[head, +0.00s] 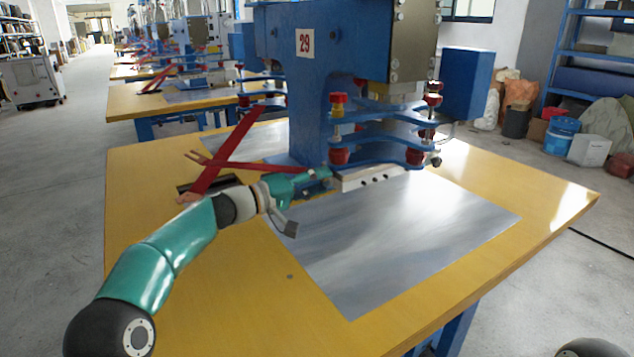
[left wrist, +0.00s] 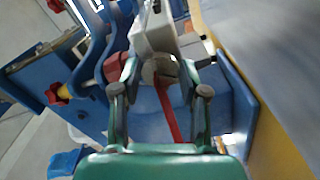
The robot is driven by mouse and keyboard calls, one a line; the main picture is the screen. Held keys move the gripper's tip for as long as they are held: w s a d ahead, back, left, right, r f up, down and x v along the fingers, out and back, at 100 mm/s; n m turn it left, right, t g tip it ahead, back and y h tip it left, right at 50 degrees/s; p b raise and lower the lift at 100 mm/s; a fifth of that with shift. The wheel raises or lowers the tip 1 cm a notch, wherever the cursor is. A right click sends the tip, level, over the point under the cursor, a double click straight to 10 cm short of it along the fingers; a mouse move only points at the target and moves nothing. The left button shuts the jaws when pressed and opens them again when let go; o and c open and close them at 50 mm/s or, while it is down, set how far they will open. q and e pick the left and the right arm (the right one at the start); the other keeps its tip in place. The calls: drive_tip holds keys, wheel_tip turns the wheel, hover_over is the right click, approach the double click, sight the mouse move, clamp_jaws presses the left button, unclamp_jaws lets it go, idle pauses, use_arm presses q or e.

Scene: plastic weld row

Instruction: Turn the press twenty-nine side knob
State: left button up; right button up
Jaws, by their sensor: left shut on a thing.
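The press marked 29 (head: 322,110) is a blue machine standing on a yellow table. My left gripper (head: 322,177) reaches in from the left, low at the side of the press by its pale lower bar (head: 370,178). In the left wrist view the fingers of my left gripper (left wrist: 160,82) are closed around a round, grey-beige side knob (left wrist: 158,67) at the end of a pale block. The knob is hidden behind the gripper in the head view. My right gripper is not in view.
Red crossed levers (head: 222,160) stand left of the press, close to my left wrist. A grey metal sheet (head: 400,245) covers the table (head: 230,300) in front. More presses stand behind. A blue bucket (head: 561,137) and boxes lie at the right.

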use_arm(q)
drive_tip(key=shift+w+a+f, duration=0.1)
drive_tip(key=shift+a, duration=0.05)
drive_tip(key=o, duration=1.1)
drive_tip(key=v, duration=1.2)
